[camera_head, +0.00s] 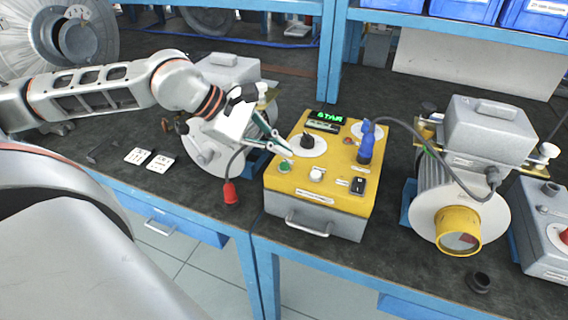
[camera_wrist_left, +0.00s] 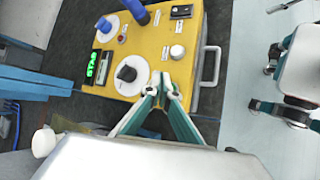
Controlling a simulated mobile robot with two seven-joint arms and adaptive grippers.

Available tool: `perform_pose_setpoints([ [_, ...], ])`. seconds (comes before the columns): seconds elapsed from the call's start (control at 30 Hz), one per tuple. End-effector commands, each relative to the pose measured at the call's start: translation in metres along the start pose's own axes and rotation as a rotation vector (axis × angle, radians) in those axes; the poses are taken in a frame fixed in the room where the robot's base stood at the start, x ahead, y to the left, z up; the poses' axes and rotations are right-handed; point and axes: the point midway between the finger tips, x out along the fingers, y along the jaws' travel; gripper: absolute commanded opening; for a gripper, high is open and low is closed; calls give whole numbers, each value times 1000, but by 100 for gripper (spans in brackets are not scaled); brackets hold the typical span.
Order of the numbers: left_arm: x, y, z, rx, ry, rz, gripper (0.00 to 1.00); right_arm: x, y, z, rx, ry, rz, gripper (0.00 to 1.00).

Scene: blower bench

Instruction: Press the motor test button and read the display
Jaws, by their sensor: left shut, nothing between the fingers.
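A yellow-topped test box (camera_head: 328,200) stands on the bench with a drawer handle at its front. A green button (camera_head: 285,165) sits at the left of its top. My left gripper (camera_head: 289,150) is shut and empty, its fingertips just above and beside this button; contact cannot be told. In the left wrist view the fingertips (camera_wrist_left: 164,86) cover the button's area. The display (camera_head: 324,122) at the back shows green letters, seemingly "STAR". It also shows in the left wrist view (camera_wrist_left: 92,66). My right gripper (camera_wrist_left: 268,88) appears only there, open and empty, off the box.
A black knob (camera_head: 307,140), a white knob (camera_head: 317,174), a black switch (camera_head: 357,185) and a blue plug (camera_head: 366,145) crowd the box top. Blower motors stand on both sides, the right one with a yellow outlet (camera_head: 457,232).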

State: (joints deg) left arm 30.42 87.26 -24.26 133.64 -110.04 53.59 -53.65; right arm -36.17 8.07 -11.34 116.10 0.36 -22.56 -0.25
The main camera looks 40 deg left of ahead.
Motion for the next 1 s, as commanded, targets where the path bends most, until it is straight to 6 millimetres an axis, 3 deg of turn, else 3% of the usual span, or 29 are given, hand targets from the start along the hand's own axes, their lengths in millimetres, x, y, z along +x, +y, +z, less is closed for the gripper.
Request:
perform_pose_setpoints([
  [0.4, -26, 19, 19, 2, -3, 3, 0, -1, 6, -18, -5, 22, 8, 40],
  [1.0, -26, 19, 19, 1, -1, 1, 0, -3, 4, -12, -3, 13, 5, 40],
])
